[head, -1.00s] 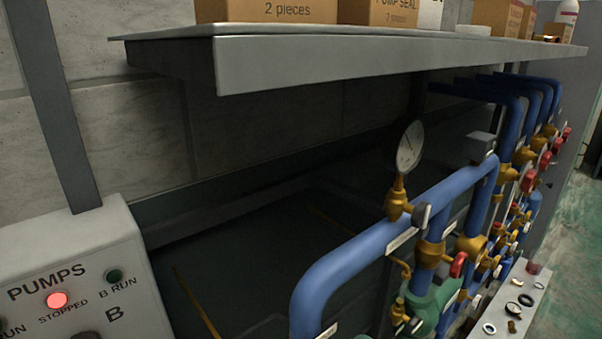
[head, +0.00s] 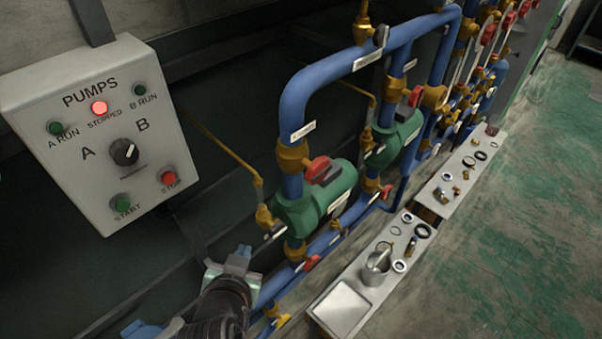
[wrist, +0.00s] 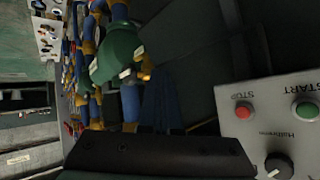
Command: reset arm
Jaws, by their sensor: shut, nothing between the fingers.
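My arm shows at the bottom of the head view, left of the pump pipes and below the pump control box (head: 105,130). My gripper (wrist: 155,155) is a dark bar across the bottom of the wrist view; it is shut and holds nothing. The fingertips are not clearly seen. A green pump (wrist: 118,55) is above the gripper.
Blue pipes with a green pump (head: 318,200) and red-handled valves stand right of my arm. A low grey bench (head: 380,260) with a metal cup (head: 376,268), rings and fittings runs along the front. The green floor (head: 530,200) to the right is clear.

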